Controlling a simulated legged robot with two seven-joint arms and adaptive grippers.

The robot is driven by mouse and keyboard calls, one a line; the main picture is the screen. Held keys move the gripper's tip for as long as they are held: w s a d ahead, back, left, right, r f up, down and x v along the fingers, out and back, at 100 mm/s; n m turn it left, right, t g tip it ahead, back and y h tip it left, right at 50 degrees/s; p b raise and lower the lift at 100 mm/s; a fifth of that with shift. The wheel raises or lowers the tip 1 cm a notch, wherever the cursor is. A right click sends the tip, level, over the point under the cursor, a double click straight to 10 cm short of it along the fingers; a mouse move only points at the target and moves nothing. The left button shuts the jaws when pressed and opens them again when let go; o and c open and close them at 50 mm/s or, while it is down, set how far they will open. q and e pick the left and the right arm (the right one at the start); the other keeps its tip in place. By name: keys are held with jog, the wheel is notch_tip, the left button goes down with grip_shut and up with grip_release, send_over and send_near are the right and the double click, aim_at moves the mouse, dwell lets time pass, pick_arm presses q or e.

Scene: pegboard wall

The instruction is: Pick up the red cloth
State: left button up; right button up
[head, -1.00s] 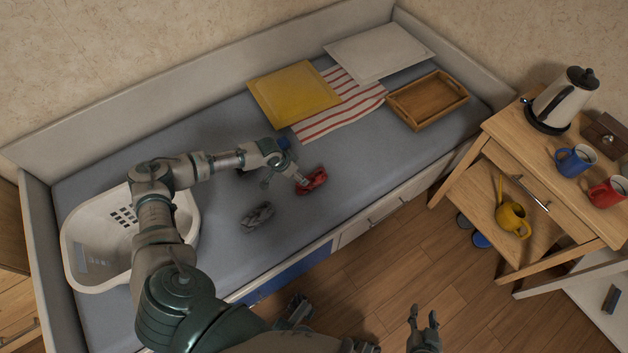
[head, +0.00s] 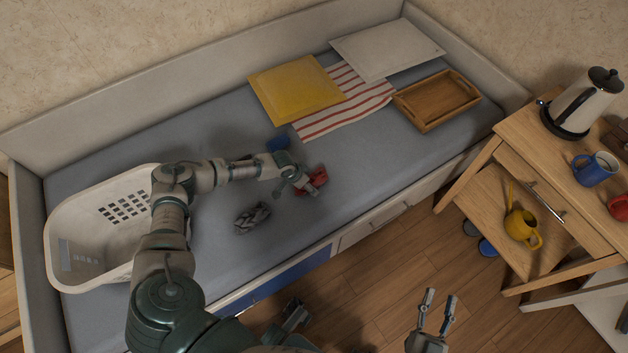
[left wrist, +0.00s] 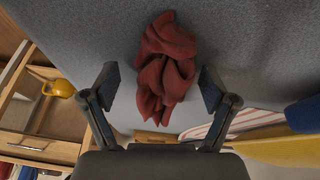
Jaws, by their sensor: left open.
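The crumpled red cloth (head: 318,178) lies on the grey bed surface, partly covered by my left gripper (head: 301,185) in the head view. In the left wrist view the red cloth (left wrist: 166,66) lies between the two open fingers of my left gripper (left wrist: 157,88), with a gap on each side. The fingers do not hold it. My right gripper (head: 436,312) is open and empty, over the wooden floor at the bottom of the head view.
A grey patterned cloth (head: 252,218) and a blue item (head: 278,144) lie near my left gripper. A white basket (head: 62,225) stands left. Yellow cushion (head: 297,88), striped cloth (head: 345,105) and wooden tray (head: 437,100) lie farther back. A wooden cabinet (head: 540,160) stands right.

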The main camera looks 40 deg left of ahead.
pick_arm(q)
jog(key=c, duration=0.8)
jog(key=shift+r, duration=0.1)
jog(key=shift+c, duration=0.2)
